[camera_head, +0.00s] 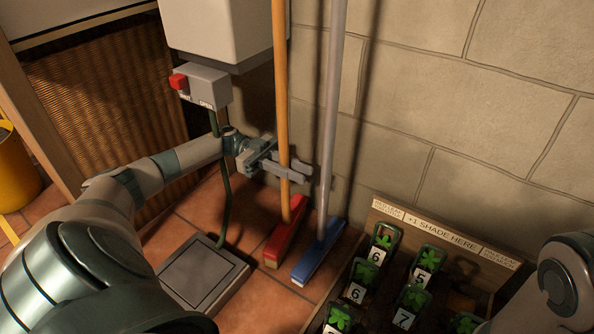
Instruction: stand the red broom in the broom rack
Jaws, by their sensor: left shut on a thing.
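The red broom has an orange-tan wooden handle and a red head (286,230). It stands nearly upright near the stone wall, head down at the tiled floor; I cannot tell whether it touches. My left gripper (286,170) is shut on its handle, low down, a little above the head. The top of the handle runs out of the picture. No broom rack can be made out in the head view. At the right edge part of my right arm shows, but its gripper is out of view.
A blue broom (319,252) with a grey handle stands close on the right. A wooden crate (441,230) of numbered clover tags is at lower right. A grey floor plate (203,273), a switch box (203,86) and a yellow bucket (17,170) are left.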

